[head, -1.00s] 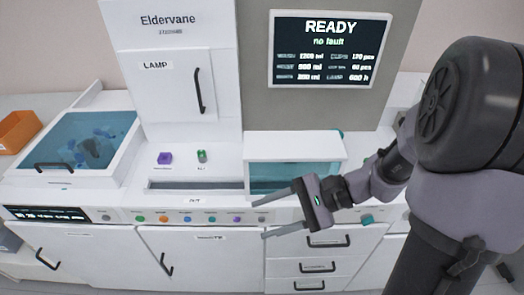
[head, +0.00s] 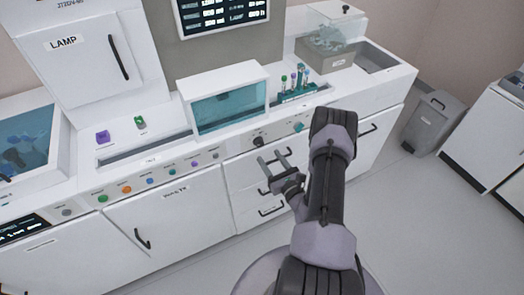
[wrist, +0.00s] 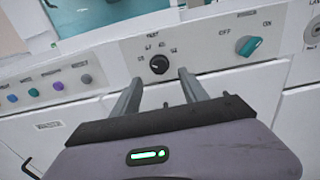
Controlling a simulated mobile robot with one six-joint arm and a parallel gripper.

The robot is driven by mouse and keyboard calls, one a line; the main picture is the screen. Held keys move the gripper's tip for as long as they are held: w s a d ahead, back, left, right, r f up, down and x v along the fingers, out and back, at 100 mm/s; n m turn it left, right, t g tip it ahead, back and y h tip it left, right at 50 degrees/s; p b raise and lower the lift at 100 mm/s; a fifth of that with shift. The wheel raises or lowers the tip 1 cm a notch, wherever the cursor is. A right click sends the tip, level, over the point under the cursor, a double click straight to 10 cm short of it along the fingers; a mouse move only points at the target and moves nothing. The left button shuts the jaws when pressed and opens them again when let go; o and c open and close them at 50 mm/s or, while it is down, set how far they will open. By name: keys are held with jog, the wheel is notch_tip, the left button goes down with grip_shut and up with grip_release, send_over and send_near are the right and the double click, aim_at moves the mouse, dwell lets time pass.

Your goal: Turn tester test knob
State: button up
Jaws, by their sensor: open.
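The test knob (wrist: 159,64) is a round black dial with a pale pointer mark, on the white front panel under a label that seems to read "TEST". In the head view the black knob (head: 258,141) sits on the panel below the teal-windowed box. My gripper (head: 275,159) is open and empty in front of the panel, just below and to the right of the knob. In the wrist view my gripper's two fingers (wrist: 160,80) point toward the panel, with the knob beyond the tips and between them. The fingers appear apart from the knob.
A teal OFF/ON knob (wrist: 248,46) is right of the black one. Several coloured buttons (wrist: 58,84) line the panel at left. Drawers with black handles (head: 271,211) lie below. A rack of tubes (head: 297,88) stands on the counter.

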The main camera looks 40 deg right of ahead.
aim_at(261, 145)
jog(key=b+x, duration=0.1)
jog(key=x, duration=0.5)
jog(key=shift+w, duration=0.25)
jog(key=shift+a, duration=0.1)
grip_shut()
